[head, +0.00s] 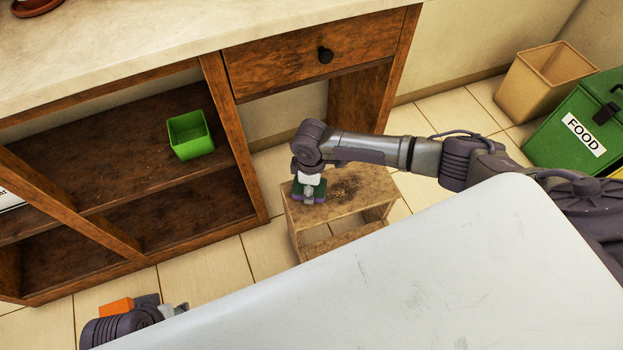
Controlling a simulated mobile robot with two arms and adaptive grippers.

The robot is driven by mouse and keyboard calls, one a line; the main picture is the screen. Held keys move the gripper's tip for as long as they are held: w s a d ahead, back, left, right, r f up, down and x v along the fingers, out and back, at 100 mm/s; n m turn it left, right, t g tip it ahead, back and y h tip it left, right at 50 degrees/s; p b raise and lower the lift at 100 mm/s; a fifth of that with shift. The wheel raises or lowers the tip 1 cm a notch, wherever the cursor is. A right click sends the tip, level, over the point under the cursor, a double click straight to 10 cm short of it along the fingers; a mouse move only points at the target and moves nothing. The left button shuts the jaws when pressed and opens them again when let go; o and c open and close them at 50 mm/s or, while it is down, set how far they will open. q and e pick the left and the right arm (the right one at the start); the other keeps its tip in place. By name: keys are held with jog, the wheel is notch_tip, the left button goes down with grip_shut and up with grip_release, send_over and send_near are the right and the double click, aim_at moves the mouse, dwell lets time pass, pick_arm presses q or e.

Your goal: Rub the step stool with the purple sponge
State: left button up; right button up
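The wooden step stool (364,184) stands on the tiled floor beside the shelving, its top worn and stained with dark marks. My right gripper (309,193), on the arm from the right, points down over the stool's left end. It is shut on the purple sponge (296,188), which has a green side and is partly hidden by the fingers. The sponge appears to be at the stool's top, but I cannot tell whether it touches. My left gripper (177,310) is low at the left, away from the stool; its fingers are small and partly hidden.
A green open box (190,135) sits on the brown shelving (85,165). A drawer (308,58) is above the stool. A tan bin (543,80) and a green FOOD bin (578,120) stand at right. An orange block (116,307) shows beside my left arm.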

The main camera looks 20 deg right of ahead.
jog(key=shift+s+r+p, duration=0.1)
jog(key=shift+r+p, duration=0.65)
jog(key=shift+p, duration=0.05)
jog(key=shift+r+p, duration=0.2)
jog(key=shift+p, duration=0.1)
jog(key=shift+r+p, duration=0.5)
jog(key=shift+p, duration=0.05)
jog(key=shift+r+p, duration=0.25)
jog(key=shift+p, duration=0.1)
jog(key=shift+r+p, duration=0.35)
jog(key=shift+p, duration=0.05)
jog(key=shift+r+p, duration=0.4)
jog(key=shift+p, duration=0.05)
pick_arm(q)
jog(key=s+f, duration=0.2)
jog(key=f, duration=0.8)
jog(key=s+a+f+g+p, duration=0.1)
jog(key=s+f, duration=0.2)
jog(key=f, duration=0.8)
jog(key=shift+s+f+p, duration=0.2)
jog(key=shift+s+p, duration=0.1)
pick_arm(e)
jog(key=shift+r, duration=0.6)
pick_arm(q)
jog(key=shift+a, duration=0.1)
pick_arm(e)
jog(key=shift+r, duration=0.1)
